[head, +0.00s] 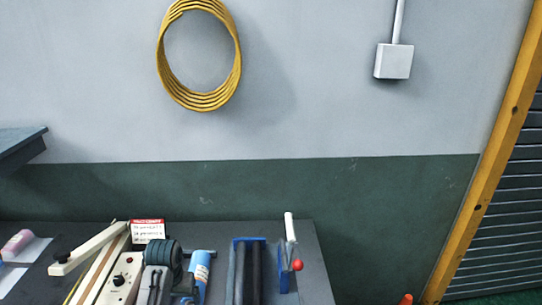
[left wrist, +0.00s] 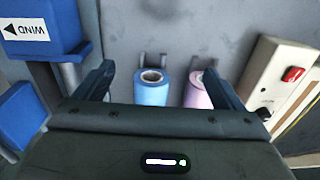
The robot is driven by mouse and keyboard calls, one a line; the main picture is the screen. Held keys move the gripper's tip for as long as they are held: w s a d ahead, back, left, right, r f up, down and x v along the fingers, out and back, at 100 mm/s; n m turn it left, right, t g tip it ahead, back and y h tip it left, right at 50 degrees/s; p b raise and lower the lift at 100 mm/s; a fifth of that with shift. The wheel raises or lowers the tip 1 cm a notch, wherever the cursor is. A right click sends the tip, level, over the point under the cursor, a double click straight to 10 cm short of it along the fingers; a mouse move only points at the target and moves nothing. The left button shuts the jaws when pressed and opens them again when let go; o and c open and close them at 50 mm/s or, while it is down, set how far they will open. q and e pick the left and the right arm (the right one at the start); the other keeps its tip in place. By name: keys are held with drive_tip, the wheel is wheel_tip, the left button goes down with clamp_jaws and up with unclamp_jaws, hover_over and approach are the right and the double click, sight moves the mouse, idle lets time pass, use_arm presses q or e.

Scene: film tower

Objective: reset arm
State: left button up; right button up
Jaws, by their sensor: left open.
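My left gripper (left wrist: 158,72) is open in the left wrist view, its two dark fingers wide apart with nothing held between them. Beyond the fingers, a blue roll (left wrist: 153,88) with an open core and a pink roll (left wrist: 197,92) lie side by side on a grey surface, apart from the gripper. In the head view, a dark ridged part at the bottom left may be my left arm, but its jaws cannot be made out. My right gripper is in neither view.
The dark bench (head: 318,262) holds a cream sealer (head: 124,280), a blue roll (head: 201,268), a blue-framed roller unit (head: 247,270) and a red-knobbed lever (head: 297,265). A blue block marked WIND (left wrist: 38,28) is left of the gripper.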

use_arm(q)
drive_tip(key=s+a+f+t, duration=0.1)
drive_tip(key=s+f, duration=0.2)
drive_tip(key=s, duration=0.5)
drive_tip(key=s+a+f+t, duration=0.1)
drive_tip(key=s+f, duration=0.1)
drive_tip(key=s, duration=0.7)
drive_tip(key=s+r+m+t, duration=0.2)
drive_tip(key=s+r, duration=0.2)
drive_tip(key=s, duration=0.9)
wheel_tip(320, 180, down, 35)
drive_tip(key=w+a+g+b, duration=0.1)
drive_tip(key=a+g+b, duration=0.1)
drive_tip(key=b, duration=0.5)
drive_tip(key=s+f+b, duration=0.2)
drive_tip(key=s+f, duration=0.4)
drive_tip(key=f, duration=0.3)
drive_tip(key=s+a+f+b, duration=0.1)
drive_tip(key=s+f+b, duration=0.2)
drive_tip(key=s+f, duration=0.3)
drive_tip(key=s+f+n+g+b, duration=0.1)
drive_tip(key=s+f, duration=0.6)
drive_tip(key=f, duration=0.7)
drive_tip(key=shift+a+b, duration=0.25)
drive_tip(key=shift+b, duration=0.55)
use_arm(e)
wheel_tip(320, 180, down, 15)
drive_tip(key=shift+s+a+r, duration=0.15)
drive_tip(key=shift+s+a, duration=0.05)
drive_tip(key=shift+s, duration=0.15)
